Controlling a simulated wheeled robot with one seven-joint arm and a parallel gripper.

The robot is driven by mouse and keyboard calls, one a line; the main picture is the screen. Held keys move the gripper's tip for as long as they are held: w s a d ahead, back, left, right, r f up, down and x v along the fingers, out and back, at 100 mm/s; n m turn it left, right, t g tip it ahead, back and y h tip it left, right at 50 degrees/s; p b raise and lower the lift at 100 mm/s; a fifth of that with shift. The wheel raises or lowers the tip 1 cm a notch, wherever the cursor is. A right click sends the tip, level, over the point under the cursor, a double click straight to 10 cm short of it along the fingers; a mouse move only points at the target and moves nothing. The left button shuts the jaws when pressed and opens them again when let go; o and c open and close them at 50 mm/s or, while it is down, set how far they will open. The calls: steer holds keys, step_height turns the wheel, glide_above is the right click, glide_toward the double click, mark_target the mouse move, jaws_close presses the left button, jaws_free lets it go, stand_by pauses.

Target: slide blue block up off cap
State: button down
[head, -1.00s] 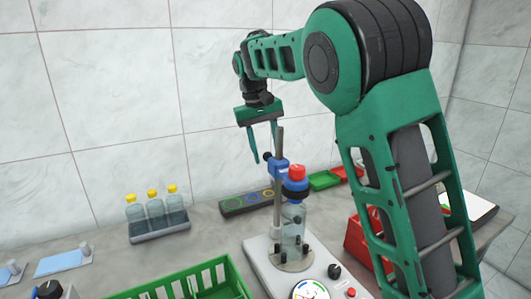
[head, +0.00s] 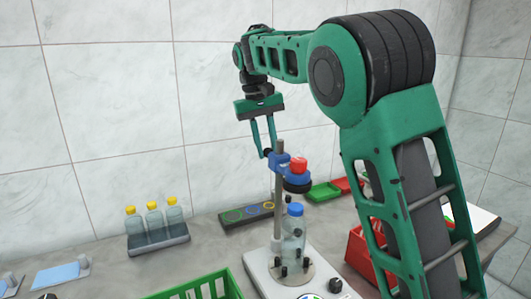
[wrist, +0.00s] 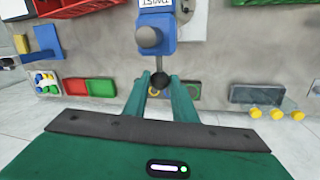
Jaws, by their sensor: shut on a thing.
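The blue block (head: 281,161) sits on the grey upright post (head: 279,205), with a red knob (head: 299,164) and a dark ring below it. It is above the blue cap (head: 295,209) of the clear bottle (head: 293,236), with a visible gap between ring and cap. My gripper (head: 266,151) is at the block's left side, fingers pointing down, shut on its small black ball knob. In the wrist view, the black ball (wrist: 159,80) is between my fingertips, and the blue block (wrist: 156,33) is just beyond it.
The bottle stands on a pale base (head: 262,276). A rack (head: 158,245) of yellow-capped bottles is at the left and a green crate (head: 205,288) in front. A dark panel with coloured rings (head: 247,214) and green tray (head: 323,192) lie behind. A red crate (head: 362,240) is right.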

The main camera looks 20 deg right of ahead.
steer(key=c, duration=1.5)
jaws_free()
steer(key=shift+o, duration=0.2)
step_height(320, 180, up, 11)
steer(key=a, duration=0.2)
steer(key=shift+w+f, duration=0.15)
steer(key=shift+f, duration=0.05)
steer(key=shift+d, duration=0.1)
steer(key=s+d+f+m+y, duration=0.1)
steer(key=s+d+f, duration=0.2)
steer(key=s+d, duration=0.25)
steer(key=s+d+f+m, duration=0.1)
steer(key=s+d+f, duration=0.2)
steer(key=s+d, duration=0.3)
steer(key=s+d+f+m+y, duration=0.15)
steer(key=s+d+f, duration=0.25)
steer(key=d, duration=0.4)
steer(key=s+d+f+m, duration=0.1)
steer(key=s+f, duration=0.8)
steer(key=s, duration=0.4)
steer(key=s+d+f+m, duration=0.1)
steer(key=s+f+m, duration=0.1)
steer(key=s+f, duration=0.6)
steer(key=s, duration=0.5)
steer(key=shift+d+f, duration=0.35)
steer(key=shift+f, duration=0.05)
